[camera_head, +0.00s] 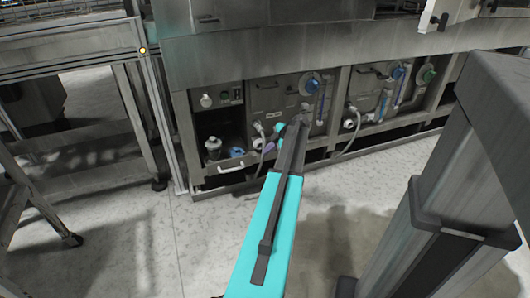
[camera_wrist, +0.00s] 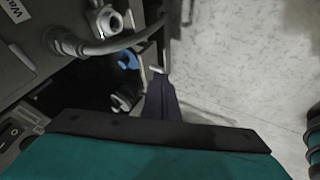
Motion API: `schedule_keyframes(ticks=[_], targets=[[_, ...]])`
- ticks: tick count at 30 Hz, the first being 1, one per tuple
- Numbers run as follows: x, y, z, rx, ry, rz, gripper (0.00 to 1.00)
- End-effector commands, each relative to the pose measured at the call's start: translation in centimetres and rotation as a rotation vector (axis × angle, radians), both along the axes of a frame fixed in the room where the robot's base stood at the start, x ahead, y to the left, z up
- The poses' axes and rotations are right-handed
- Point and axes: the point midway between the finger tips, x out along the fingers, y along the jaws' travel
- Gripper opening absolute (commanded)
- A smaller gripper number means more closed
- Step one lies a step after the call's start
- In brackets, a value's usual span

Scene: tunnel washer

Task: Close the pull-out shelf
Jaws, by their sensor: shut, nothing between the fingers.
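The pull-out shelf (camera_head: 212,174) is low in the left bay of the steel machine. It has a light handle (camera_head: 230,169) on its front and carries a clear bottle (camera_head: 212,147) and a blue item (camera_head: 237,152). How far it stands out is hard to tell. My gripper (camera_head: 268,149) is just right of the shelf front, low and partly hidden by my arm. In the wrist view my gripper (camera_wrist: 158,78) has its dark fingers together and empty, with tips close to the light handle end (camera_wrist: 157,70). I cannot tell whether they touch.
Dosing panels with knobs and hoses (camera_head: 320,88) fill the bays to the right, and a hose (camera_wrist: 95,46) hangs near my gripper in the wrist view. A steel frame leg (camera_head: 160,120) stands left of the shelf. The floor (camera_head: 150,235) in front is clear.

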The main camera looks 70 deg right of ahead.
Motion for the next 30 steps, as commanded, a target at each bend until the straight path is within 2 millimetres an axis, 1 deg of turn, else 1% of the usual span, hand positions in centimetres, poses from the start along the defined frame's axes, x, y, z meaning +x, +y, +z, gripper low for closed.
schedule_keyframes(ticks=[8,11,14,16,20,23,24,26,27,29,30], targets=[[0.1,0.0,0.0,0.0,0.0,0.0,0.0],[0.4,0.3,-0.2,0.005,0.001,0.001,0.0],[1.5,1.2,-0.8,0.023,0.006,0.001,0.0],[2.7,2.3,-1.6,0.045,0.012,-0.002,0.0],[6.0,5.4,-3.7,0.104,0.033,-0.009,0.0],[8.9,8.6,-5.7,0.162,0.059,-0.019,0.0],[10.1,10.1,-6.6,0.187,0.072,-0.023,0.0],[11.9,12.4,-7.9,0.224,0.093,-0.033,0.0],[13.0,13.9,-8.7,0.247,0.107,-0.038,0.0],[14.5,16.3,-10.0,0.282,0.131,-0.047,0.0],[15.5,17.9,-10.8,0.303,0.146,-0.053,0.0]])
